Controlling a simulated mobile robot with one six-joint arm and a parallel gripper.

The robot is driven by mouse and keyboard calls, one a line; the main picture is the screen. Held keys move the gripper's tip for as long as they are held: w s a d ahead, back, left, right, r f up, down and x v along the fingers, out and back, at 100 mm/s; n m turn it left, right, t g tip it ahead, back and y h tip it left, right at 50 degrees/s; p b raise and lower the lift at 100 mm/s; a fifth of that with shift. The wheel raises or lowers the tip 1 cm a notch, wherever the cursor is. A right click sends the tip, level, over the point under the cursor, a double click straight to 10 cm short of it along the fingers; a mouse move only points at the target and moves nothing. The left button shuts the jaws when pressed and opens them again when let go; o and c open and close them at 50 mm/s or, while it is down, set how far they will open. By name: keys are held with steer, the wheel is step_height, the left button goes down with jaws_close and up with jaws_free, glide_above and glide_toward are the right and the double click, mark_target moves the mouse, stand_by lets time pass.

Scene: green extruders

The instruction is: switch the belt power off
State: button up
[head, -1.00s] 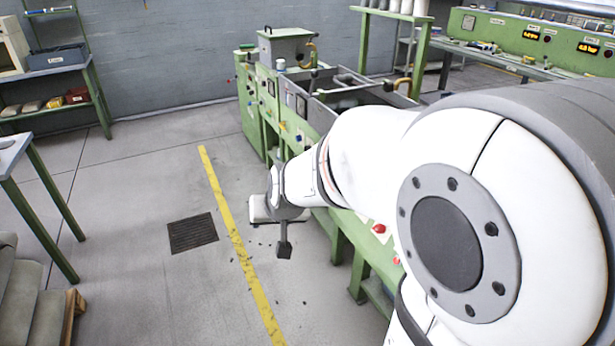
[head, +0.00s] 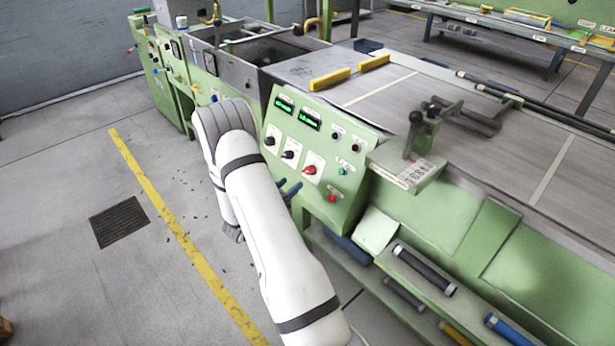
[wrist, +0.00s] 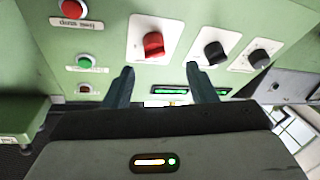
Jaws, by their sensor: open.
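The green control panel (head: 322,150) stands at the near end of the belt machine. It carries a red rotary knob (head: 309,170) on a white plate, which also shows in the wrist view (wrist: 153,45). Two black knobs (wrist: 215,53) (wrist: 259,58) sit beside it. A red button (wrist: 75,9) and a green button (wrist: 84,62) are to its left in the wrist view. Labels are too small to read surely. My gripper (head: 289,190) is open and empty in front of the panel. Its fingers (wrist: 163,82) point toward the red knob, apart from it.
Two green-lit displays (head: 297,113) sit above the knobs. A lever box (head: 408,165) juts out right of the panel, beside the grey belt (head: 450,125). A shelf with rollers (head: 424,270) runs below. Floor left of the yellow line (head: 165,205) is clear, with a grate (head: 118,222).

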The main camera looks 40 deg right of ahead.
mark_target(307, 173)
steer(key=x, duration=0.8)
steer(key=shift+s, duration=0.45)
steer(key=shift+c, duration=0.4)
